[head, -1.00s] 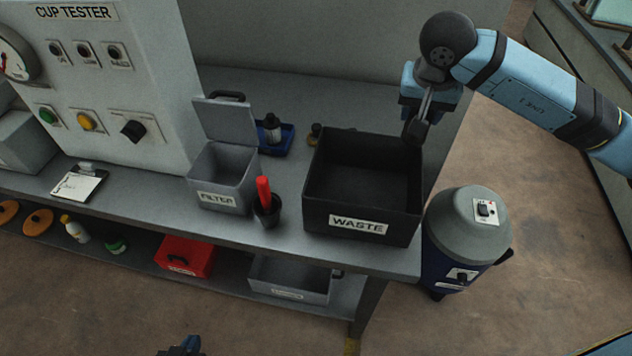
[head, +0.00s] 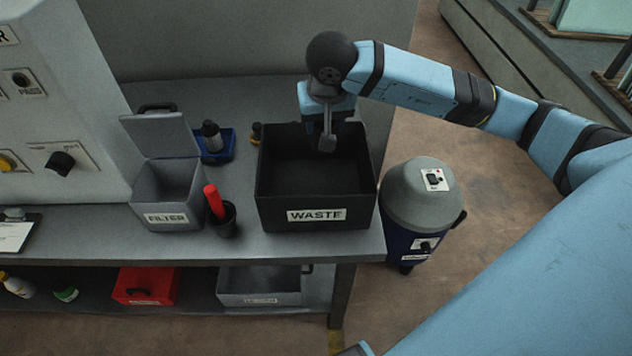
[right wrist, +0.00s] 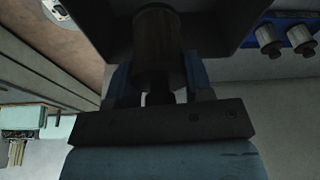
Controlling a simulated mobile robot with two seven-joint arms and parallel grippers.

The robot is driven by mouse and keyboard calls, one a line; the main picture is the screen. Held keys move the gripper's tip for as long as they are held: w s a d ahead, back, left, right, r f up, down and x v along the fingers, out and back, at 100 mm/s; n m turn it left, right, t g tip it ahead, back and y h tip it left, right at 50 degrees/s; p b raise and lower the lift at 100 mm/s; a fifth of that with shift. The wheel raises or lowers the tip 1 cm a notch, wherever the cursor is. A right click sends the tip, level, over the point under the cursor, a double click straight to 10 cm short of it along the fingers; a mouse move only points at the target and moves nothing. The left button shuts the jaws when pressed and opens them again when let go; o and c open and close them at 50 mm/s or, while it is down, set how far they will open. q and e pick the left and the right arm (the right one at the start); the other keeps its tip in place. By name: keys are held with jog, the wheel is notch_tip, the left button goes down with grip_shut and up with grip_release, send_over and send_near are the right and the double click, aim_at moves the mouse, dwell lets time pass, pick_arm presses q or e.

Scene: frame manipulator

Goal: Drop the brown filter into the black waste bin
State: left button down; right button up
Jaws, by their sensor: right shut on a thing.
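The black waste bin (head: 316,215), labelled WASTE, stands open on the bench. My right gripper (head: 327,143) is over the back part of the bin's opening, pointing down. In the right wrist view a dark brownish cylinder, the filter (right wrist: 157,48), sits in front of the gripper, which is shut on it. The dark bin wall (right wrist: 215,25) shows behind it. In the head view I cannot make out the filter clearly from the gripper. My left gripper is not in view.
Left of the bin are a dark cup with a red-handled tool (head: 216,205) and an open grey FILTER box (head: 165,195). A blue tray (head: 222,148) with a bottle stands behind. A grey-and-blue canister (head: 422,205) stands on the floor right of the bench.

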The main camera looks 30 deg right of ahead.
jog(key=o, duration=1)
jog(key=v, duration=1.3)
jog(key=shift+r, duration=0.35)
jog(key=shift+a, duration=0.1)
